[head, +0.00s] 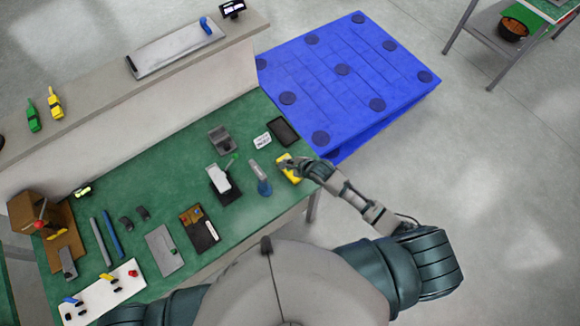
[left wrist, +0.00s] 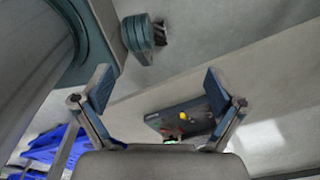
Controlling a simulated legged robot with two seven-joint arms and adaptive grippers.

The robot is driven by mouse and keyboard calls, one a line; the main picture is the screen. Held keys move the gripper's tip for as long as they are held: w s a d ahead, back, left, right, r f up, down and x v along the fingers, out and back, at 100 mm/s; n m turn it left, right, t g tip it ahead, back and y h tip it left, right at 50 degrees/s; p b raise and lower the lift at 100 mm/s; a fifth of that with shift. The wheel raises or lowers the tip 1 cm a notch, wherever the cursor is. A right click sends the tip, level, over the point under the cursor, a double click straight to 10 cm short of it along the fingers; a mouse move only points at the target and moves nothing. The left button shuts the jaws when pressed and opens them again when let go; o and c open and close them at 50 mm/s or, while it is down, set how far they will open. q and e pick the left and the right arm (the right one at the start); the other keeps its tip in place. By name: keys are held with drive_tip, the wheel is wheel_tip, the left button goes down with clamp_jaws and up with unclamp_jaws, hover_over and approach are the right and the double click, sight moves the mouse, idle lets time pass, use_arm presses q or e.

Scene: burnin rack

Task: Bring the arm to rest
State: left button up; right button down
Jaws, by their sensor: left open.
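My left gripper (left wrist: 160,105) shows only in the left wrist view. Its two fingers are spread wide and nothing is between them. It is away from the bench, with grey floor and wall behind. In the head view my left arm shows only as a shoulder at the bottom left. My right arm reaches from the right to the right end of the green bench (head: 145,220). The right gripper (head: 294,163) is at a yellow object (head: 287,173) there. The fingers are too small to tell whether they hold it.
Near the right gripper are a blue-based upright tool (head: 263,186), a black tray (head: 284,131) and a white label card (head: 262,140).

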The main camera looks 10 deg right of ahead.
drive_tip(key=s+r+n+g+h, duration=0.2)
drive_tip(key=s+r+n, duration=0.2)
drive_tip(key=s+n, duration=0.9)
drive_tip(key=s+d+r+n+g+h, duration=0.2)
drive_tip(key=s+d+n, duration=0.65)
drive_tip(key=s, duration=0.25)
wheel_tip(320, 180, down, 29)
drive_tip(key=s+a+n+g+b, duration=0.1)
drive_tip(key=s+a+n+b, duration=0.1)
drive_tip(key=b, duration=0.3)
use_arm(q)
wheel_tip(320, 180, down, 10)
drive_tip(key=a+b, duration=0.2)
drive_tip(key=b, duration=0.2)
drive_tip(key=shift+s+a+r+b, duration=0.15)
drive_tip(key=shift+s+b, duration=0.05)
drive_tip(key=shift+b, duration=0.2)
use_arm(e)
drive_tip(key=s+d+f+g, duration=0.1)
drive_tip(key=s+f, duration=0.8)
drive_tip(key=f, duration=0.2)
drive_tip(key=s+d+f, duration=0.2)
drive_tip(key=s+f, duration=0.7)
drive_tip(key=f, duration=0.2)
drive_tip(key=shift+d+f+g+h, duration=0.3)
drive_tip(key=shift+f+g+h, duration=0.05)
drive_tip(key=shift+g+h, duration=0.05)
